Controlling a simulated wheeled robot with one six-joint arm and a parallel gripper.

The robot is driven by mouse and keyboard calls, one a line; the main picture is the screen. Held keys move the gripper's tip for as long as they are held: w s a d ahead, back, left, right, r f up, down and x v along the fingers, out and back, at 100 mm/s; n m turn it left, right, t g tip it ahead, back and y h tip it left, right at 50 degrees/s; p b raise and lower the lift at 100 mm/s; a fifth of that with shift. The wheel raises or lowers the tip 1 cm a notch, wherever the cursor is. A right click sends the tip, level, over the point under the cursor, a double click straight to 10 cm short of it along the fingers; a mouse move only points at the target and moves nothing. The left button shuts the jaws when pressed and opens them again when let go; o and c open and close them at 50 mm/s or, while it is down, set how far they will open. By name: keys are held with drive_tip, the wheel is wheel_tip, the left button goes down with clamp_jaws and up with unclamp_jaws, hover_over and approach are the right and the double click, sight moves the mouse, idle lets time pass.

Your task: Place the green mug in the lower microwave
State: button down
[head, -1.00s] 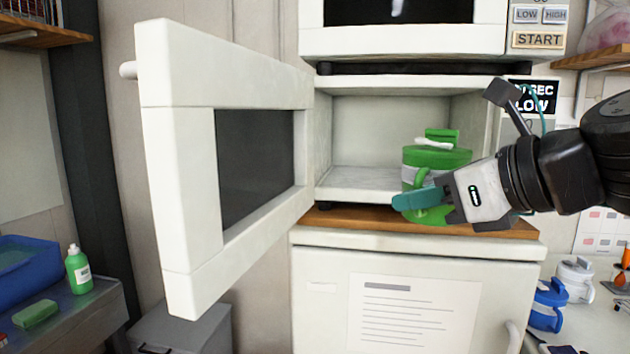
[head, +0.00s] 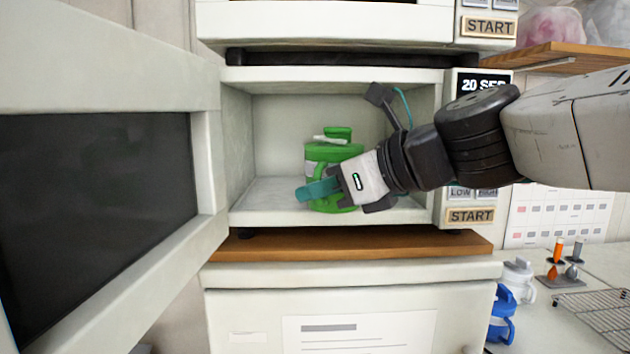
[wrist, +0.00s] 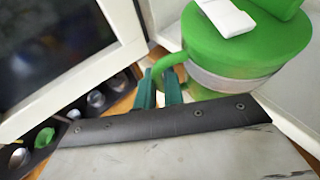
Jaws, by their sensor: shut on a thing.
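The green mug (head: 349,151) has a green lid with a white piece on top and a pale band round its body. It is upright at the opening of the lower microwave (head: 262,190), and in the head view it shows against the cavity. My gripper (head: 308,190) is shut on the mug's handle, with its teal fingers in front of the mug. In the wrist view the fingers (wrist: 160,88) close round the green handle, and the mug (wrist: 240,50) fills the upper right. I cannot tell whether the mug's base touches the microwave floor.
The lower microwave's open door (head: 95,190) stands at the left. The upper microwave (head: 330,25) is directly above. A wooden board (head: 350,246) lies beneath the lower one. A white jug (head: 517,280) and a blue jug (head: 501,315) stand at the right. The cavity's left side is empty.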

sight(311, 171)
drive_tip(key=w, duration=1.1)
drive_tip(key=shift+w+a, duration=0.15)
drive_tip(key=shift+w, duration=0.1)
drive_tip(key=w, duration=0.2)
drive_tip(key=w+f, duration=0.1)
drive_tip(key=shift+w, duration=0.4)
drive_tip(key=shift+s+f, duration=0.1)
drive_tip(key=shift+f, duration=0.1)
drive_tip(key=shift+f, duration=0.15)
drive_tip(key=c, duration=1.5)
unclamp_jaws()
drive_tip(key=shift+f, duration=0.1)
